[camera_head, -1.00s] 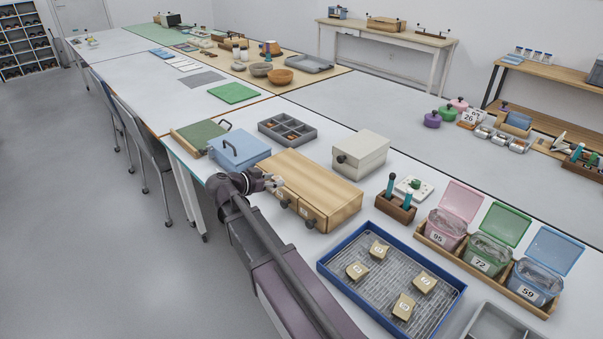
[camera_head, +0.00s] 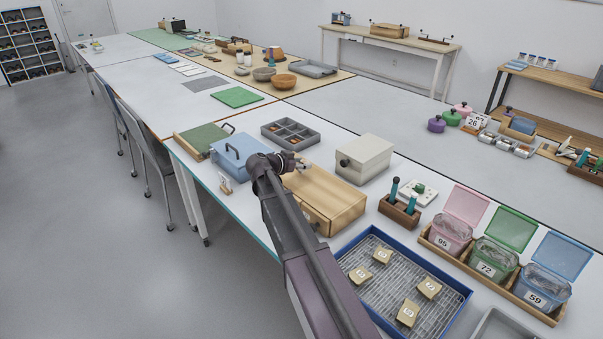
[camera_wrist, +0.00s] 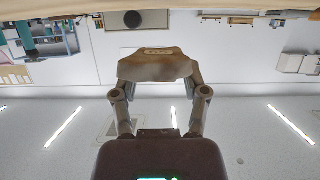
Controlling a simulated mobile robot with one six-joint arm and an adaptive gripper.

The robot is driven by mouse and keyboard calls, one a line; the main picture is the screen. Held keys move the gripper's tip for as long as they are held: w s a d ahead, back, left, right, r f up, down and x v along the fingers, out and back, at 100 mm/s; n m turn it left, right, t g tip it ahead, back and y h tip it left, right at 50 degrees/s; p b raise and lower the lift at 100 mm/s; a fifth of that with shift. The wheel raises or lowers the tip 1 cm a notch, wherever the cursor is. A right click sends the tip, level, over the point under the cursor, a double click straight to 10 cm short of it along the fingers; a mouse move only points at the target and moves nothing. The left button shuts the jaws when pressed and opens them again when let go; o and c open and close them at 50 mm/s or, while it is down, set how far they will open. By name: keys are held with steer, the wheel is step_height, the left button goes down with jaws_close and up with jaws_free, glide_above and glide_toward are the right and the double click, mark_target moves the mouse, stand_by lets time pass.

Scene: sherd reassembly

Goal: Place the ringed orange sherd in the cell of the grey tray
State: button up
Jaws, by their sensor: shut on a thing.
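My gripper (camera_head: 300,164) is above the far left part of the wooden box, close to the near side of the grey tray (camera_head: 313,148). In the wrist view my gripper (camera_wrist: 157,76) is shut on a brownish sherd (camera_wrist: 155,66), held between both fingers. A pale mark shows near the sherd's upper edge; I cannot tell if it is a ring. The sherd looks dull brown here, not clearly orange. The grey tray has several cells, and small orange pieces show in some of them. Part of the tray's near side is close behind my gripper.
The wooden box (camera_head: 335,200) lies under my gripper. A blue box (camera_head: 238,150) with a handle stands left of the tray, and a cream box (camera_head: 365,157) right. A blue-rimmed tray (camera_head: 465,305) holds several tan labelled pieces. Table between grey tray and green mat (camera_head: 238,97) is clear.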

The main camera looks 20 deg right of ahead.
mark_target(302, 177)
steer(key=shift+f, duration=0.15)
steer(key=shift+f+b, duration=1.65)
steer(key=shift+b, duration=0.15)
steer(key=o, duration=1.1)
steer(key=shift+o, duration=0.2)
steer(key=p+v, duration=0.4)
steer(key=v, duration=0.8)
